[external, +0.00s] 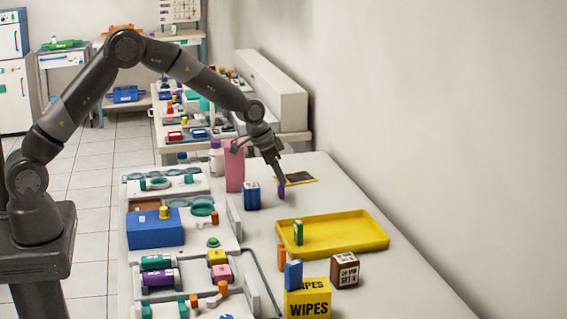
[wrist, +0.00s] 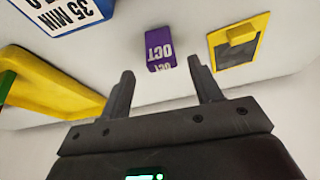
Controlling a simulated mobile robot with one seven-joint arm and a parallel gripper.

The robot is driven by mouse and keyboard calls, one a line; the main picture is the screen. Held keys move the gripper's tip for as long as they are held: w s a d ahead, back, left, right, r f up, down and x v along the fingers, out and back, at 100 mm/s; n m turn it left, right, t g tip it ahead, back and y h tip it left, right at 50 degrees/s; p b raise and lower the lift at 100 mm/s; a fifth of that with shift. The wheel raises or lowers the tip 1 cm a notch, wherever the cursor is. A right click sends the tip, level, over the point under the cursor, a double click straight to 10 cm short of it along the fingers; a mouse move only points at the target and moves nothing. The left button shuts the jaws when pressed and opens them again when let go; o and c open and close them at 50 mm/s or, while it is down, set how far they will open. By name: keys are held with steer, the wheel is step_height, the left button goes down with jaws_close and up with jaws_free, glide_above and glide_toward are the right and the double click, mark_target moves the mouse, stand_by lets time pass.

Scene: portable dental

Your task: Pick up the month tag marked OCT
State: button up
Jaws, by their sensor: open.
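The OCT month tag (wrist: 160,44) is a small purple block with white lettering, upside down in the wrist view. It stands on the white table, just beyond and between my fingertips. In the external view the purple tag (external: 281,191) is directly below my gripper (external: 278,174), partly covered by it. In the wrist view my gripper (wrist: 161,68) is open, with one dark finger to each side of the tag's line. Nothing is held, and a gap seems to remain between fingers and tag.
A blue block marked 35 MIN (wrist: 62,14) stands near the tag, also in the external view (external: 252,197). A yellow-edged dark card (wrist: 238,55) lies on the other side. A yellow tray (external: 350,243), pink container (external: 234,170) and WIPES box (external: 307,301) stand around. Right-hand table is clear.

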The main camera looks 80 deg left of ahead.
mark_target(281, 188)
steer(key=x, duration=0.5)
steer(key=shift+s+a+f, duration=0.1)
steer(key=shift+a, duration=0.05)
steer(key=c, duration=1.1)
